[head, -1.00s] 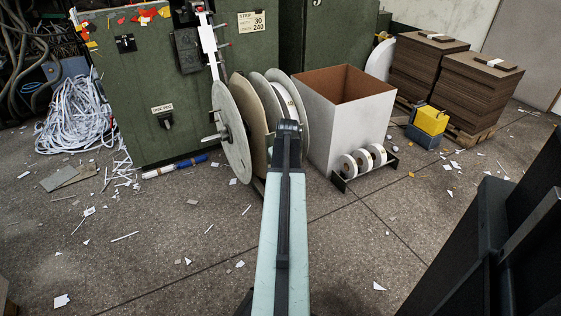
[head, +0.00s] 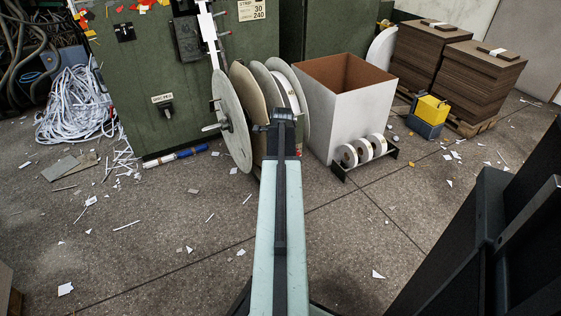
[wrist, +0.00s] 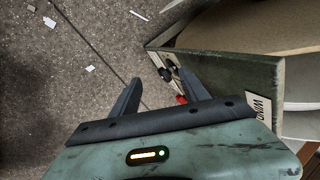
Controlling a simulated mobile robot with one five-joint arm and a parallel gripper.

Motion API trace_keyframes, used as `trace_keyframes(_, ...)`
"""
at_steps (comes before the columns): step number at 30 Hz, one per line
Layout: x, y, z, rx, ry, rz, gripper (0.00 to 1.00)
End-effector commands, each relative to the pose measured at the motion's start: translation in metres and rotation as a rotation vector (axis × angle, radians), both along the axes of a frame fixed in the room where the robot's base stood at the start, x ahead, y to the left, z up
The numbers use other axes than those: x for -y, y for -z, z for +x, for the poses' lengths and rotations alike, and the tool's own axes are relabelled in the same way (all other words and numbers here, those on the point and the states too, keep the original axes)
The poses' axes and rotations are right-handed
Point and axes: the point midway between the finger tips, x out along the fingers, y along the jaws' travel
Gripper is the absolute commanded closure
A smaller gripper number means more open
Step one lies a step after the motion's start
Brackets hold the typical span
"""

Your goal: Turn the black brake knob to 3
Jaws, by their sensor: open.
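Small dark round knobs (wrist: 167,70) show on a narrow green panel in the wrist view, just beyond my fingertips. I cannot read a scale or tell which is the brake knob. My gripper (wrist: 159,77) is open, its two dark fingers spread with nothing held; the knobs appear between the tips, and contact is not evident. A red part (wrist: 181,99) shows near the right finger. In the head view, the green cabinet (head: 150,70) carries a black knob or switch (head: 167,109) under a small white label. My arm hides what lies directly beyond its end there.
Large reels (head: 232,120) stand beside my arm's end. A white open box (head: 345,120) and small rolls (head: 364,150) stand to the right. Brown board stacks (head: 470,85) and a yellow case (head: 431,109) are farther right. Scrap-strewn floor (head: 150,250) is open at front left.

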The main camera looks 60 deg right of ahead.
Motion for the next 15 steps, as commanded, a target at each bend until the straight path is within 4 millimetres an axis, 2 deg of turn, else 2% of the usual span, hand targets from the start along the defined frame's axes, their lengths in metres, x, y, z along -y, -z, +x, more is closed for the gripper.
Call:
trace_keyframes(6,-0.006,-0.001,0.006,0.188,0.601,0.177,0.47)
trace_keyframes(9,0.0,0.001,-0.001,0.267,0.852,0.242,0.47)
trace_keyframes(12,0.011,0.003,-0.012,0.324,1.018,0.278,0.47)
trace_keyframes(15,0.015,0.003,-0.017,0.351,1.093,0.294,0.47)
